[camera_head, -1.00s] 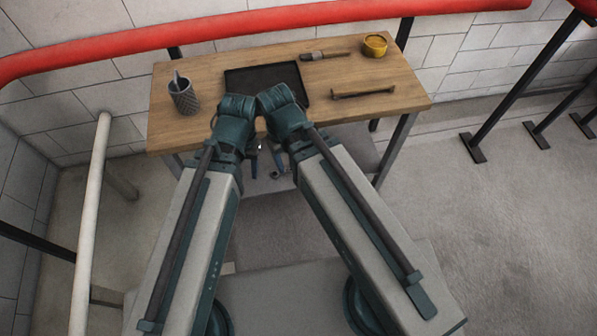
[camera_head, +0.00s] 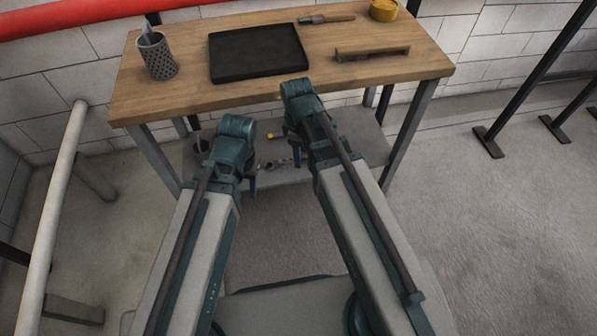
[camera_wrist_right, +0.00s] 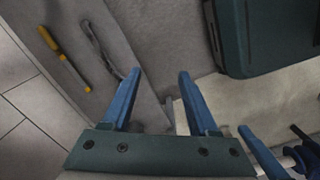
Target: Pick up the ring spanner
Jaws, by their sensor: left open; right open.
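A long grey metal tool (camera_wrist_right: 102,48), which looks like the ring spanner, lies on the lower shelf in the right wrist view, beyond my right gripper's fingertips. Its ends are too blurred to be sure. A small grey metal piece shows between my grippers in the head view, too small to name. My right gripper (camera_wrist_right: 158,72) is open and empty, its two blue fingers apart over the shelf side. My left gripper (camera_head: 252,183) is lower and to the left in the head view; its jaws are mostly hidden there. One blue finger of it seems to show at the right wrist view's lower right.
A yellow-handled tool (camera_wrist_right: 62,57) lies beside the grey tool on the lower shelf (camera_head: 352,146). On the wooden tabletop (camera_head: 190,92) above are a dark tray (camera_head: 257,54), a mesh cup (camera_head: 157,57), a brush-like tool (camera_head: 372,53), another tool (camera_head: 326,19) and a yellow container (camera_head: 384,10).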

